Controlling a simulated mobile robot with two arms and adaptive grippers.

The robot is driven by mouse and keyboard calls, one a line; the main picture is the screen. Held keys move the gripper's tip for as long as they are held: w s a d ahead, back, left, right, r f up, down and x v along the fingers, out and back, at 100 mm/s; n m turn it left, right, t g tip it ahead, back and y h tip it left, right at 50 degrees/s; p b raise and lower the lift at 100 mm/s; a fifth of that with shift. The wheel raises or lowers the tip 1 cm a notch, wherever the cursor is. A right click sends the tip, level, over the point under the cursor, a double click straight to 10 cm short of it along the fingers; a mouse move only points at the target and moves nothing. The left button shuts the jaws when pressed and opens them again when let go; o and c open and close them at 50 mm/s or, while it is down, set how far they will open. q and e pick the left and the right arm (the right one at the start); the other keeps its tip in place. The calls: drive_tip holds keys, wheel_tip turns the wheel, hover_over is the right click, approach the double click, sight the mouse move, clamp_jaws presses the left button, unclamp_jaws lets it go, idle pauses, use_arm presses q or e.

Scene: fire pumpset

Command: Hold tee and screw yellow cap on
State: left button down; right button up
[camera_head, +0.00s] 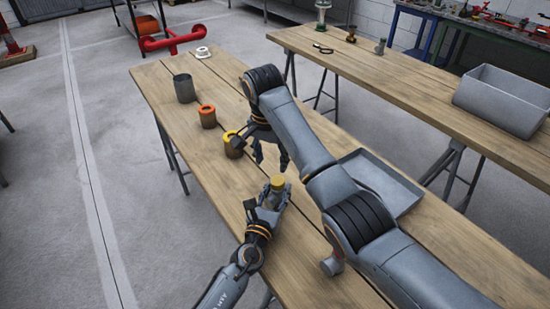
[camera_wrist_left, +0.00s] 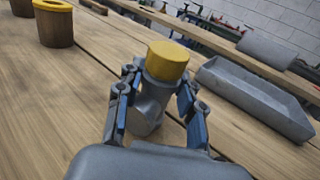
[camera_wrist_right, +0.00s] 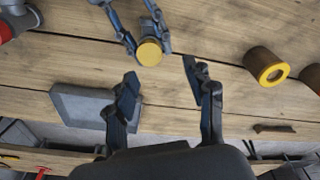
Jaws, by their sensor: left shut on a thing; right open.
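My left gripper (camera_head: 268,198) is shut on the grey metal tee (camera_wrist_left: 150,104) and holds it upright at the table; its side branch shows in the left wrist view. The yellow cap (camera_wrist_left: 167,60) sits on top of the tee; I cannot tell how tightly. The cap also shows in the head view (camera_head: 277,182) and from above in the right wrist view (camera_wrist_right: 149,52). My right gripper (camera_wrist_right: 155,95) is open and empty, apart from the cap. In the head view the right gripper (camera_head: 270,155) is up and behind the cap, partly hidden by its own arm.
A yellow-rimmed can (camera_head: 234,150), an orange-rimmed can (camera_head: 207,119) and a grey can (camera_head: 184,89) stand along the wooden table's left side, with a white roll (camera_head: 203,52) behind. A grey tray (camera_head: 400,193) lies to the right. A second table (camera_head: 400,78) holds a grey bin (camera_head: 505,97).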

sight(277, 181)
wheel_tip(277, 181, up, 2)
drive_tip(key=n, duration=2.9)
drive_tip(key=shift+s+n, duration=0.15)
drive_tip(key=shift+n, duration=0.25)
drive_tip(key=n, duration=0.3)
drive_tip(key=d+n, duration=0.1)
drive_tip(key=n, duration=0.1)
drive_tip(key=shift+s+f, duration=0.35)
drive_tip(key=shift+w+d+f, duration=0.15)
drive_tip(key=shift+f, duration=1.85)
drive_tip(key=shift+w+d+f, duration=0.1)
drive_tip(key=shift+d+f, duration=0.05)
drive_tip(key=shift+f, duration=1.85)
